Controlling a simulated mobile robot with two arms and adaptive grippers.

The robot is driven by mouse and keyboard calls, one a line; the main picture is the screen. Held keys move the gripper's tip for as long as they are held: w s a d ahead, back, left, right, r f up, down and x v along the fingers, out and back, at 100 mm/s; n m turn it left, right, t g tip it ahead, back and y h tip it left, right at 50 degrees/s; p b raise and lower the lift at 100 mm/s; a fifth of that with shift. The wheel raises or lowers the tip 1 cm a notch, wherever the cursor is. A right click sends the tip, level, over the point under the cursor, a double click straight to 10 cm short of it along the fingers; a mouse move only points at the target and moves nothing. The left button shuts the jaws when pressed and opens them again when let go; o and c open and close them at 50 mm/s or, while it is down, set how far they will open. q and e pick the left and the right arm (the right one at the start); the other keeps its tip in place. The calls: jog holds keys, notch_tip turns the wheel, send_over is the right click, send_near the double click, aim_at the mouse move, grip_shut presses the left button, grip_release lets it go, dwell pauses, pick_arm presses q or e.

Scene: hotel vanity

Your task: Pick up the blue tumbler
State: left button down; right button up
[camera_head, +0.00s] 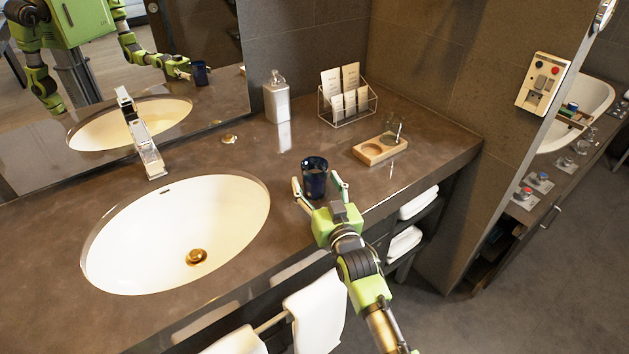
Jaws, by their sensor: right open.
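The dark blue tumbler (315,180) stands upright on the brown vanity counter (290,225), just right of the sink. My right gripper (318,184) reaches in from the lower right. Its fingers are open, one on the left and one on the right of the tumbler. I cannot tell whether they touch it. My left arm is not seen directly in this view.
The white sink (150,235) and chrome faucet (143,145) lie left. A soap dispenser (277,100) and a wire rack with cards (347,100) stand behind. A wooden tray (368,153) holding a clear glass is at the right. A towel (318,310) hangs in front.

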jog(key=c, duration=1.3)
jog(key=shift+r, duration=0.1)
jog(key=c, duration=0.3)
